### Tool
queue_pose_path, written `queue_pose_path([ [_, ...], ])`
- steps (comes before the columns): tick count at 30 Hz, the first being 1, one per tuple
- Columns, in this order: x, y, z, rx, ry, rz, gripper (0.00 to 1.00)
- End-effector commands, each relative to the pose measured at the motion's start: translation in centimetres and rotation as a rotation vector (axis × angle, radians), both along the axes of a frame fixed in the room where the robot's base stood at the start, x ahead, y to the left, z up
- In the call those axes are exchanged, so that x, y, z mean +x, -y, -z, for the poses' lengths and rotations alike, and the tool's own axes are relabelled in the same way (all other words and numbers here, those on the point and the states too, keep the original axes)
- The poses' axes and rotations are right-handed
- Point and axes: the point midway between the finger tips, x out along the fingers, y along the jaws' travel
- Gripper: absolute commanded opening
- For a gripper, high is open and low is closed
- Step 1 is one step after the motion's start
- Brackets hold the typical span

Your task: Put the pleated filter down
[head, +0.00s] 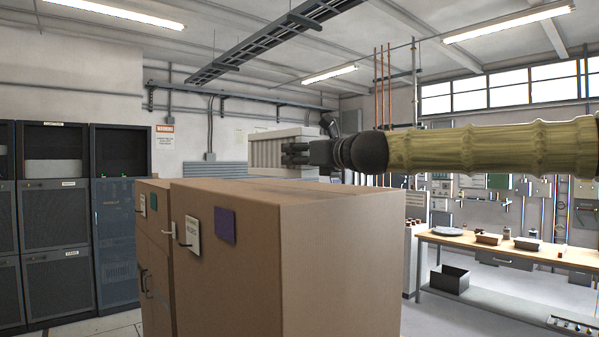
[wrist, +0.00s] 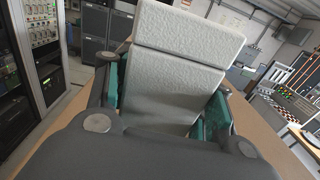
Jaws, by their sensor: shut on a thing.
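The pleated filter (head: 283,148) is a pale grey-white ribbed block in the head view, just above the top of a brown cabinet (head: 330,195). In the wrist view the filter (wrist: 185,65) fills the middle as a white textured slab with a groove across it. My gripper (head: 298,153) is shut on the filter, with teal finger pads (wrist: 160,100) on its two sides. The arm reaches in from the right. I cannot tell whether the filter's underside touches the cabinet top, as the cabinet's edge hides it.
The cabinet front carries a purple plate (head: 225,225), a white tag (head: 193,236) and handles. Dark racks (head: 55,215) stand at the left. A workbench (head: 500,250) with trays stands at the right. A cable tray (head: 270,38) hangs overhead. The cabinet top around the filter looks clear.

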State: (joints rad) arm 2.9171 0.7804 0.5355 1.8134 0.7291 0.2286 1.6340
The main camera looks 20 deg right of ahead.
Motion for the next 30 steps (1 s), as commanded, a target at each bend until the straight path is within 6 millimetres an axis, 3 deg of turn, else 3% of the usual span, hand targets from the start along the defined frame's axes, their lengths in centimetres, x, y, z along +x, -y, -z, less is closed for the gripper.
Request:
queue_pose_path([
  [6, 3.1, 0.8, 0.2, 0.0, -0.003, -0.002, 0.24],
  [12, 5.0, 1.5, 0.3, 0.0, -0.001, -0.001, 0.24],
  [17, 5.4, 1.6, 0.7, 0.0, -0.001, -0.003, 0.24],
  [30, 5.4, 1.6, 4.0, 0.001, -0.001, -0.002, 0.24],
])
